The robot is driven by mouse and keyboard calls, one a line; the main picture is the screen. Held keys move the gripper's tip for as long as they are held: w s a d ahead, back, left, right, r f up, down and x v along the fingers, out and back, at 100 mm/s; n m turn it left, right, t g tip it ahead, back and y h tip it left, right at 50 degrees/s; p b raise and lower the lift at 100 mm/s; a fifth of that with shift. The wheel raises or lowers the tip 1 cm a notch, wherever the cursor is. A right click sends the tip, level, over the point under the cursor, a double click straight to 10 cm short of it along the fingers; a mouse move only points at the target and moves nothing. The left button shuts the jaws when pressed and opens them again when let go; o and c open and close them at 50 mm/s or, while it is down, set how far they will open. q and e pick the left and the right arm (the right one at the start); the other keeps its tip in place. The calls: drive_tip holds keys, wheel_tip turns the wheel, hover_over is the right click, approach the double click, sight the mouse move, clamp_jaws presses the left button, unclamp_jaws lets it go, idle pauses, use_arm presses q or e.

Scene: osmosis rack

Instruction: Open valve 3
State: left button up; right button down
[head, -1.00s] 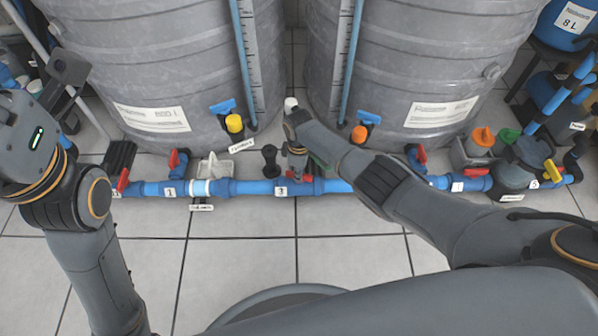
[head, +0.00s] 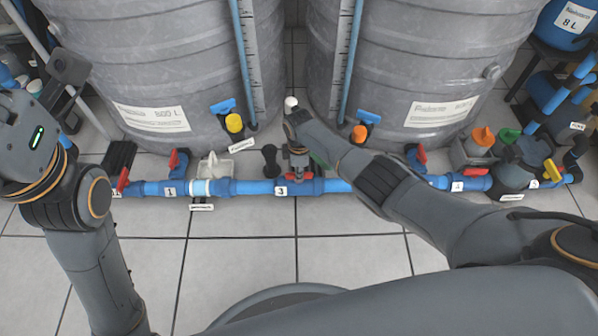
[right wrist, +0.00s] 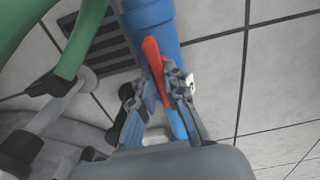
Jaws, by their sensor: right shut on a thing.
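Valve 3 has a red lever handle (right wrist: 154,62), which lies between the fingers of my right gripper (right wrist: 163,88) in the right wrist view. The right gripper is shut on this handle. In the head view my right gripper (head: 299,163) reaches down onto the blue pipe (head: 250,187), just right of the white label 3 (head: 281,190), and hides most of the handle and valve body. My left arm stands at the left edge, away from the pipe; its fingertips are not visible.
Two large grey tanks (head: 180,60) (head: 425,60) stand close behind the pipe. Other red-handled valves (head: 174,160) (head: 421,155) sit along it on both sides. A black knob (head: 270,158) is just left of my right gripper. The tiled floor in front is clear.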

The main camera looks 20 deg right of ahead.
drive_tip(key=c, duration=1.4)
unclamp_jaws()
wheel_tip(320, 180, up, 12)
